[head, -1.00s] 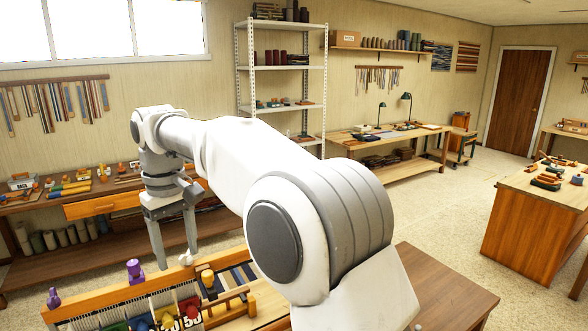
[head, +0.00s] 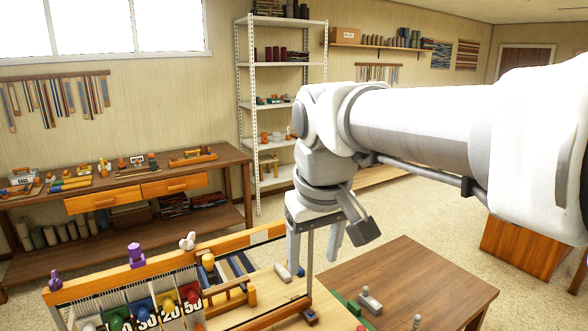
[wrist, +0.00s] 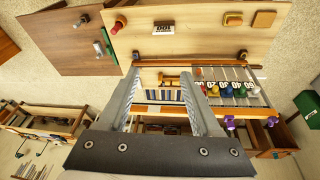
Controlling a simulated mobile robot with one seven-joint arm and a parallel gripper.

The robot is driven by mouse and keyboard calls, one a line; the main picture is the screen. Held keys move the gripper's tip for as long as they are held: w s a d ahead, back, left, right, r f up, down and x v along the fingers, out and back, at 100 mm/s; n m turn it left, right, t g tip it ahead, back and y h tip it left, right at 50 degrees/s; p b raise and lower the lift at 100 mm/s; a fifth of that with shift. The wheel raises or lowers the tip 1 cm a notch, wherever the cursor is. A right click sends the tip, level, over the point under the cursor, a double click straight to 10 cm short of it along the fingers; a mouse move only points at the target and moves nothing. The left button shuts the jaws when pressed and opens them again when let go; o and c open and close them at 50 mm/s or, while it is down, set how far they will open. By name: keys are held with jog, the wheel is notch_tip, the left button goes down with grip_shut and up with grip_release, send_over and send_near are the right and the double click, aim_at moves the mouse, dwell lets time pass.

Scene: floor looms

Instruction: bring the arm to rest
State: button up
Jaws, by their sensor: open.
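My gripper (head: 313,252) is open and empty, fingers pointing down, near the right end of the wooden loom frame (head: 150,270) in the head view. My arm reaches in from the right edge of the head view, across its middle. In the wrist view my gripper (wrist: 157,80) shows its two fingers apart, with nothing between them but the loom and table below. The loom carries a row of coloured knobs with number tags and purple knobs on its rail.
A brown table (head: 415,275) with small tools stands right of the loom. A workbench (head: 120,185) with drawers runs along the back left wall, beside a white metal shelf (head: 283,105). Open speckled floor lies between them.

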jog(key=s+d+f+m+t+b, duration=0.2)
jog(key=s+d+f+m, duration=0.2)
jog(key=s+d+f, duration=0.5)
jog(key=s+d, duration=0.2)
jog(key=s, duration=0.1)
jog(key=shift+f, duration=0.35)
jog(key=shift+s, duration=0.1)
